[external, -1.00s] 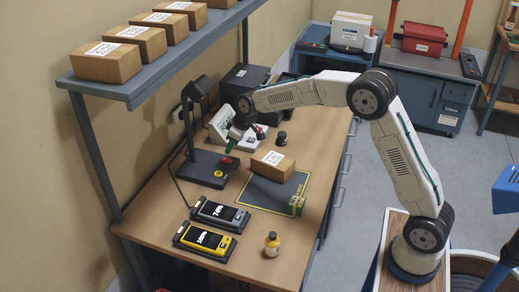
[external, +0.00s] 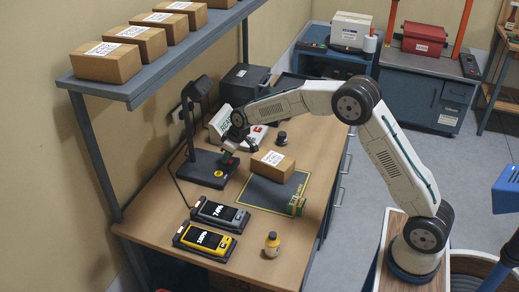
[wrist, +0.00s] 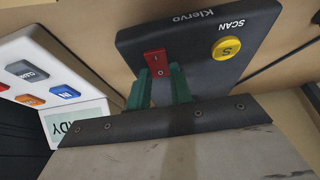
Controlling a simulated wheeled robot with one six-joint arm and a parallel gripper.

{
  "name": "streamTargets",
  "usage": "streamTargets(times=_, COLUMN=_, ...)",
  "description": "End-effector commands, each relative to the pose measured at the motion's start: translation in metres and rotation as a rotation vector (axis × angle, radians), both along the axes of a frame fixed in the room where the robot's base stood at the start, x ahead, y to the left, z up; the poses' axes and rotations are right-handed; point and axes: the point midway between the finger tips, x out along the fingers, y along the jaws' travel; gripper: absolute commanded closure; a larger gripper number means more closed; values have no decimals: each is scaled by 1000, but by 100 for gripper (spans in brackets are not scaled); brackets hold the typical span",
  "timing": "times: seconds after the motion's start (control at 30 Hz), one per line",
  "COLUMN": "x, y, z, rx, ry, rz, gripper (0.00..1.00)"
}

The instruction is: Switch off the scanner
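The scanner is a dark stand with a flat base (external: 203,168), a post and a head (external: 195,89) on top. In the wrist view its base (wrist: 190,28) carries a yellow round button (wrist: 227,48) marked S under the word SCAN. A red rocker switch (wrist: 155,60) marked I and O sits near the base's edge. My gripper (wrist: 161,72) has green fingers, parted by a narrow gap, with the switch showing just beyond and between their tips. I cannot tell whether they touch it. In the external view my gripper (external: 230,157) is low at the base's right end.
A white device (wrist: 45,75) with coloured buttons and a display stands close left of my gripper. Two handheld devices (external: 219,213) (external: 205,241) and a yellow bottle (external: 271,244) stand nearer.

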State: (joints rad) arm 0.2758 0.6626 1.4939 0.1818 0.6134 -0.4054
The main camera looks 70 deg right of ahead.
Motion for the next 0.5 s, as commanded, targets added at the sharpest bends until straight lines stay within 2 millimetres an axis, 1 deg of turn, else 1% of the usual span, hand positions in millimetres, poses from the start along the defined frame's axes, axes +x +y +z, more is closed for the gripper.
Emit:
streamTargets(times=0.17, x=3, y=1, z=0, rx=2, ry=33, rz=4, gripper=100)
streamTargets(times=0.5, x=8, y=0, z=-1, rx=0, ry=237, rz=1, gripper=100)
